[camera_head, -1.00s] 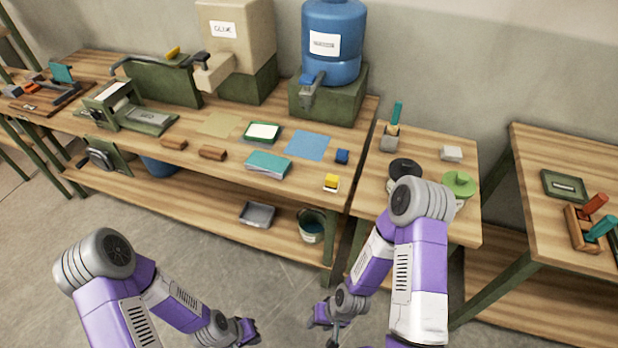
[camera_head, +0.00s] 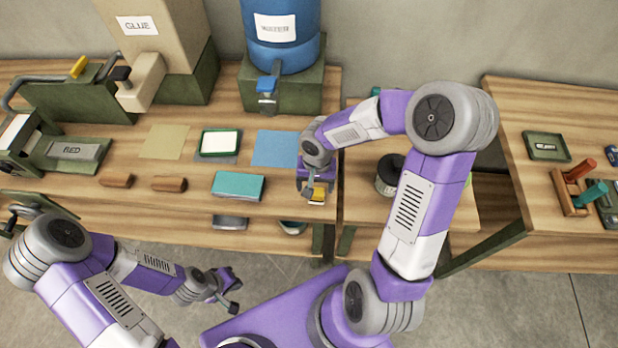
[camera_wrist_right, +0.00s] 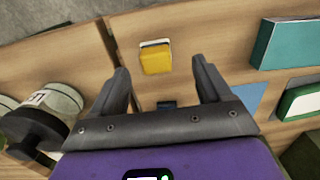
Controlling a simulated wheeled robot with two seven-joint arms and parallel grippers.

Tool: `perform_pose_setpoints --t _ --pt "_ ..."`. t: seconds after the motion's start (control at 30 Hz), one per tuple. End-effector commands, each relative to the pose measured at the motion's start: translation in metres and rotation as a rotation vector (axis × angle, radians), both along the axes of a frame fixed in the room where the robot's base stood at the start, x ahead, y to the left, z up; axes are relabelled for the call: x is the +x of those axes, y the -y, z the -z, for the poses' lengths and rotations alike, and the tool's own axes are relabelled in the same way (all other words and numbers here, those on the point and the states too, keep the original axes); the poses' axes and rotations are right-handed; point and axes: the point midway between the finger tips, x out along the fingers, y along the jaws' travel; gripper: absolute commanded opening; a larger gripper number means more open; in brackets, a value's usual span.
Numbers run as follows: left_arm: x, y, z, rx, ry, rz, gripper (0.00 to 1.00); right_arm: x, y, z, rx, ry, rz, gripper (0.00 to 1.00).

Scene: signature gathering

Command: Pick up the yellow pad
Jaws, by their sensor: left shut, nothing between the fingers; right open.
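The yellow pad (camera_head: 318,194) is a small yellow block with a pale edge near the front right corner of the main bench. In the right wrist view the yellow pad (camera_wrist_right: 156,58) lies ahead of the fingertips, between their lines and apart from them. My right gripper (camera_head: 315,188) is open over the bench at the pad, partly covering it in the head view; it also shows in the right wrist view (camera_wrist_right: 164,76). My left gripper (camera_head: 234,291) is shut and empty, low in front of the bench.
A teal box (camera_head: 238,185), a green-framed pad (camera_head: 220,142) and a blue sheet (camera_head: 275,149) lie left of the right gripper. A dark-lidded jar (camera_head: 388,175) stands on the side table to the right. A small dark block (camera_wrist_right: 166,104) sits near the gripper's palm.

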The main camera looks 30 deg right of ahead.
Motion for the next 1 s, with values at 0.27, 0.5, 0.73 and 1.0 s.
perform_pose_setpoints --t 0.27,0.5,0.73,1.0 --pt "-0.001 0.000 0.005 0.000 -0.001 -0.001 0.00 0.001 0.007 0.021 -0.027 -0.002 0.018 0.78" --pt "-0.001 0.000 0.009 0.000 -0.001 -0.001 0.00 0.005 0.009 0.056 -0.025 -0.002 0.017 0.78" --pt "0.000 0.000 0.011 0.000 -0.001 0.000 0.00 0.005 0.009 0.070 -0.025 0.001 0.019 0.78" --pt "0.000 0.000 0.010 0.000 -0.001 0.000 0.00 0.005 0.009 0.069 -0.026 0.002 0.018 0.61"
